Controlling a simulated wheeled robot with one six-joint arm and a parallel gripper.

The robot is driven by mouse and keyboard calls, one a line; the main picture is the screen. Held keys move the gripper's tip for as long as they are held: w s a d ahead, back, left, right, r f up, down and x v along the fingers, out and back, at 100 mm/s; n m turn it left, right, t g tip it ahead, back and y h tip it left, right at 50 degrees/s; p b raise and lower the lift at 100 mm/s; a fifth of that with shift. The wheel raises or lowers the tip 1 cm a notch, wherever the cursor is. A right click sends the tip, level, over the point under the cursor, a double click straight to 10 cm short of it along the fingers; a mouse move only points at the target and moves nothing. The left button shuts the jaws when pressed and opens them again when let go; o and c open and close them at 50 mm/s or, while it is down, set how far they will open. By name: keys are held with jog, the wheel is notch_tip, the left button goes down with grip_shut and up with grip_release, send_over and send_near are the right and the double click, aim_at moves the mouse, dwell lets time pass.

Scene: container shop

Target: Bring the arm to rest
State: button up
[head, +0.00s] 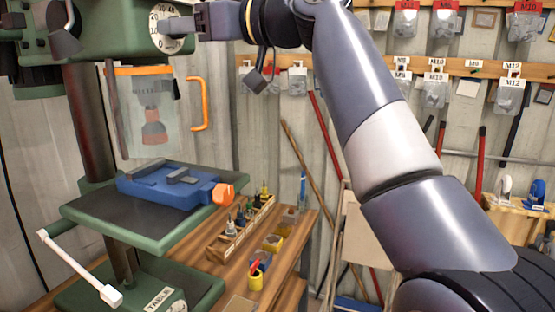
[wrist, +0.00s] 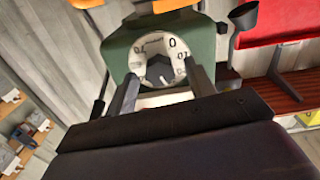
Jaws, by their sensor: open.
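My gripper (head: 184,28) is at the upper left in the head view, right beside the white numbered dial (head: 164,27) on the green drill press (head: 115,30). In the wrist view my gripper (wrist: 161,72) is open. Its two dark fingers stand apart, with the dial (wrist: 150,45) showing beyond and between them. Nothing is seen held. I cannot tell whether the fingers touch the dial. My arm (head: 385,130) reaches from the lower right up and across to the dial.
A clear guard (head: 150,110) with an orange handle (head: 201,104) hangs below the dial. A blue vise (head: 165,187) sits on the press table (head: 95,222). A wooden bench (head: 290,245) holds a rack (head: 240,230) of small tools. Hanging bags (head: 405,22) line the back wall.

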jog(key=shift+d, duration=0.1)
jog(key=b+v, duration=0.2)
jog(key=v, duration=0.9)
jog(key=w+a+m+p, duration=0.4)
jog(key=a+m+p, duration=0.6)
jog(key=m, duration=1.1)
jog(key=p, duration=0.3)
jog(key=shift+p, duration=0.35)
jog(key=shift+w+a, duration=0.1)
jog(key=shift+w, duration=0.05)
